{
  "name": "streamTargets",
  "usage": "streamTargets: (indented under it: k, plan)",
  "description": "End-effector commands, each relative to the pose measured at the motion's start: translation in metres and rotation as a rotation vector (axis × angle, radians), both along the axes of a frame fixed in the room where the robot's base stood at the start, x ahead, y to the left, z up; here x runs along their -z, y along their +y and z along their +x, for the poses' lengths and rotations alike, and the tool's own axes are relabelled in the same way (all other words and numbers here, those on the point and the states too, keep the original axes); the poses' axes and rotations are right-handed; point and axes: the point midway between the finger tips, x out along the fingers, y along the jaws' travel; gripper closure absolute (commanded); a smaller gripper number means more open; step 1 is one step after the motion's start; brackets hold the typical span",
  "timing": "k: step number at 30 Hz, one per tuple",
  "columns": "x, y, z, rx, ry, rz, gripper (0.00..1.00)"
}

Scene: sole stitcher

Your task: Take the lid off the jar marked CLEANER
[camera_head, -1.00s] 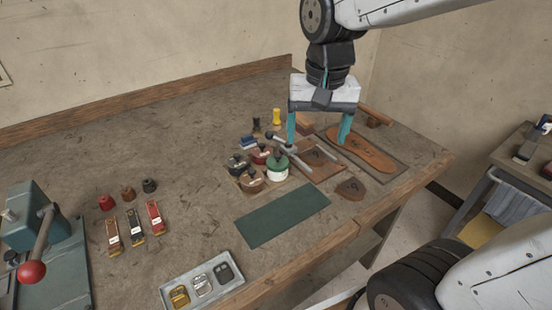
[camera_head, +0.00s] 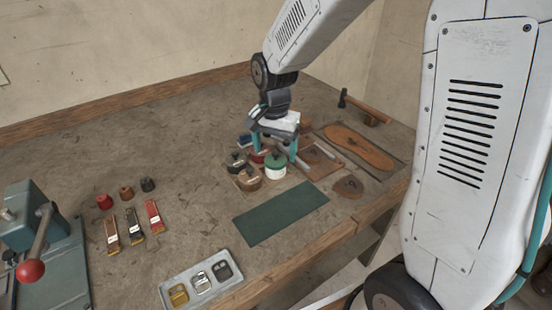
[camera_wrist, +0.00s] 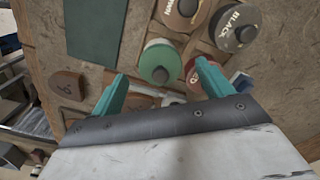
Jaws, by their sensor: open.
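A white jar with a green lid and dark knob (camera_head: 275,166) sits at the right front of the jar group, and its lid shows in the wrist view (camera_wrist: 157,55). The word CLEANER is not legible on any jar. Beside it are a brown-lidded jar (camera_head: 248,178), a black-lidded jar (camera_head: 235,160) and a red-lidded jar (camera_wrist: 203,76). In the wrist view the black lid reads BLACK and the brown one shows part of a word. My gripper (camera_head: 275,150) is open and empty, low over the jars, its teal fingers spread; in the wrist view (camera_wrist: 170,80) the green lid shows just beyond the fingertips.
A green mat (camera_head: 281,213) lies in front of the jars. A leather sole (camera_head: 358,147) and a hammer (camera_head: 365,110) lie to the right. A grey tray (camera_head: 172,279) is at the front edge. The bench's back left is clear.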

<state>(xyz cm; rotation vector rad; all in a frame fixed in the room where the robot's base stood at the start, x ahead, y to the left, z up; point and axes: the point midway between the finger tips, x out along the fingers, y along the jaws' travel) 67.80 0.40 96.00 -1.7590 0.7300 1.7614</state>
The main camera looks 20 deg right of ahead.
Motion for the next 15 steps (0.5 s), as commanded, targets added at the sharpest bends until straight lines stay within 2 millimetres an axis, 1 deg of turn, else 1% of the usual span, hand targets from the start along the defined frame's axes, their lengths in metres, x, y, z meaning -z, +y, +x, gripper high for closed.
streamTargets:
  k: [1,4,11,12,14,15]
  plan:
    - [0.007,0.0,0.0,0.0,0.001,0.0,0.21]
    - [0.015,0.0,0.0,0.0,0.0,0.0,0.21]
    - [0.017,0.0,0.0,-0.001,-0.001,0.0,0.21]
    - [0.017,0.0,0.0,-0.001,-0.001,0.0,0.24]
    - [0.017,0.0,0.0,-0.001,-0.001,0.0,0.41]
    - [0.017,0.0,0.0,-0.001,-0.001,0.0,0.52]
